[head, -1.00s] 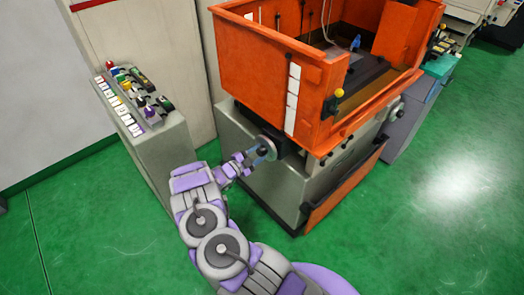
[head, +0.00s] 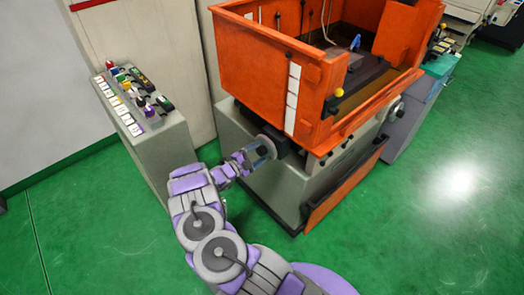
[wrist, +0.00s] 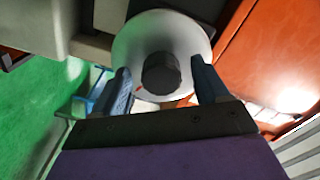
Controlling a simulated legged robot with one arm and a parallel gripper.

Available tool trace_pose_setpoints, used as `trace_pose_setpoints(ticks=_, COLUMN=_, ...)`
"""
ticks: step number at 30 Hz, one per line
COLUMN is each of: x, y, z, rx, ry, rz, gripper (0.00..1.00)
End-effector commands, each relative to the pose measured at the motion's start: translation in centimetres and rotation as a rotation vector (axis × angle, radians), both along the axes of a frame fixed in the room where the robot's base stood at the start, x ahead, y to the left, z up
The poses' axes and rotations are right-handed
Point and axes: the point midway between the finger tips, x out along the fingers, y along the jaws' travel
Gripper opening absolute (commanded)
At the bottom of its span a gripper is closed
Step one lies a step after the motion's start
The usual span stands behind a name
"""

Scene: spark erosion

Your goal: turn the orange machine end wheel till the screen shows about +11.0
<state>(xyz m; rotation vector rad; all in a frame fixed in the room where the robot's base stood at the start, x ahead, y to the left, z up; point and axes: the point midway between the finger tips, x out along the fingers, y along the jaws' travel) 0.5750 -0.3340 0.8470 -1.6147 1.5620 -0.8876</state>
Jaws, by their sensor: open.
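The end wheel (head: 267,146) is a pale grey disc with a dark hub on the near end of the orange machine (head: 262,62). In the wrist view the wheel (wrist: 190,35) faces me, with its dark round hub (wrist: 161,73) near the middle and a small red mark low on its left. My gripper (head: 259,154) is at the wheel. In the wrist view my gripper (wrist: 160,66) is open, with one blue finger on each side of the hub and gaps between. Whether the fingertips touch the disc, I cannot tell. No readout on a screen is legible.
A grey control console (head: 150,135) with coloured buttons stands left of my arm. Green floor (head: 430,225) is clear at the right and front.

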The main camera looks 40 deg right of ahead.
Motion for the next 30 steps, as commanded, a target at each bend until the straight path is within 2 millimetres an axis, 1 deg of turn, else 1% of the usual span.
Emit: trace_pose_setpoints(ticks=30, x=-0.2, y=7.4, z=-0.3, rx=0.002, ry=0.000, rz=0.002, gripper=0.74)
